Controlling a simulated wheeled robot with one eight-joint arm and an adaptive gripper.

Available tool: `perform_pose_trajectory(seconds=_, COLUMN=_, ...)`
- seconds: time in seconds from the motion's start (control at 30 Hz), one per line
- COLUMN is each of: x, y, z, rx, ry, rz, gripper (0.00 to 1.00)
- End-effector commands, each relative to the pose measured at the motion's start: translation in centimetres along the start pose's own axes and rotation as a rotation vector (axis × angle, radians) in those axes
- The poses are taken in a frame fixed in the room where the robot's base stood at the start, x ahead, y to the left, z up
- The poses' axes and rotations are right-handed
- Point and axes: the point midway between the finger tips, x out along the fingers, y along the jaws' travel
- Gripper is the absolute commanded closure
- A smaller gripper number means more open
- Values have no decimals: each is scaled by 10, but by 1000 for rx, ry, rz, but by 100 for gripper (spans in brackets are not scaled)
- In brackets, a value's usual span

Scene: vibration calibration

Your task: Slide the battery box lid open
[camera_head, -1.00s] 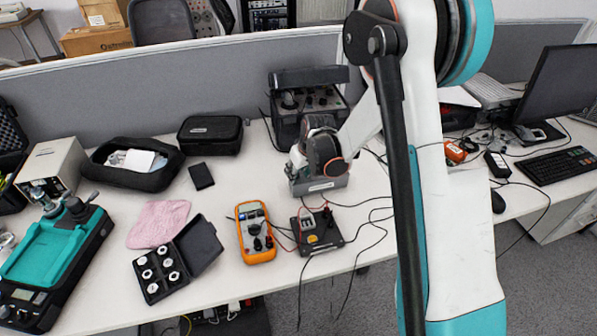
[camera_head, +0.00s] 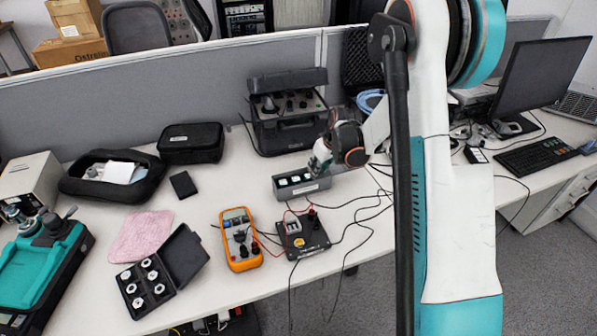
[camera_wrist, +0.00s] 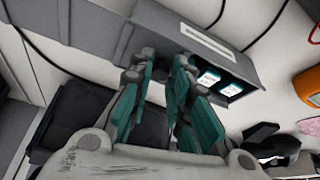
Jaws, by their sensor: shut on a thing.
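The grey battery box (camera_head: 312,186) stands on the table, and its left part is open. Small white-topped batteries (camera_head: 295,180) show in the opening, and two of them show in the wrist view (camera_wrist: 207,78). My gripper (camera_head: 319,163) is over the middle to right part of the box. In the wrist view, its teal fingers (camera_wrist: 163,66) reach the box's top and are shut on the grey lid (camera_wrist: 158,42). The grip point is mostly hidden by the fingers. The box's white label (camera_wrist: 208,43) faces outward.
A black instrument case (camera_head: 288,130) stands behind the box. An orange multimeter (camera_head: 240,245) and a black terminal unit (camera_head: 303,238) lie in front, with loose cables to the right. A monitor (camera_head: 540,75) stands far right.

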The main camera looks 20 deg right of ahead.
Motion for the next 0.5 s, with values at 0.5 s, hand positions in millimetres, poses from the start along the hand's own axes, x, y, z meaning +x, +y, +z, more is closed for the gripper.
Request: perform_pose_trajectory(seconds=0.5, x=-6, y=54, z=13, rx=0, ry=1, rz=0, gripper=100)
